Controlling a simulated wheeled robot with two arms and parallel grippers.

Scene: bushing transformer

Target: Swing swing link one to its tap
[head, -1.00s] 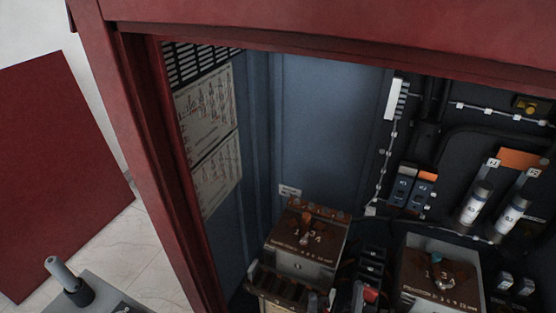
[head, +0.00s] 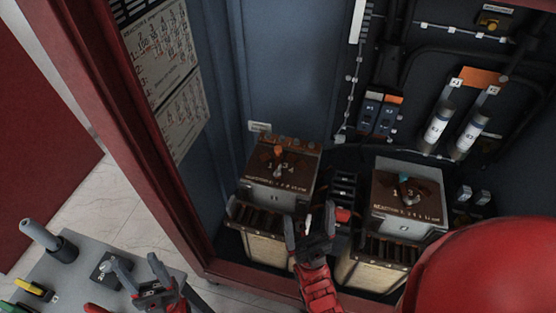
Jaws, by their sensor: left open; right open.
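Two brown-topped transformer boxes stand in the red cabinet. The left box (head: 283,172) carries an orange-tipped swing link (head: 278,152) among tap marks including 3 and 4. The right box (head: 408,195) carries a teal-tipped swing link (head: 403,178) near marks 1 and 3. The frames do not show which is link one, and where each link points is too small to tell. My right gripper (head: 309,218) is open and empty, in front of and below the left box's top. My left gripper (head: 138,264) is open and empty at the lower left, outside the cabinet.
A grey panel (head: 70,275) with a grey handle (head: 45,237) and a yellow switch (head: 35,288) lies at lower left. The cabinet's red post (head: 150,120) stands between it and the boxes. Dark terminal blocks (head: 344,190) fill the gap between the boxes.

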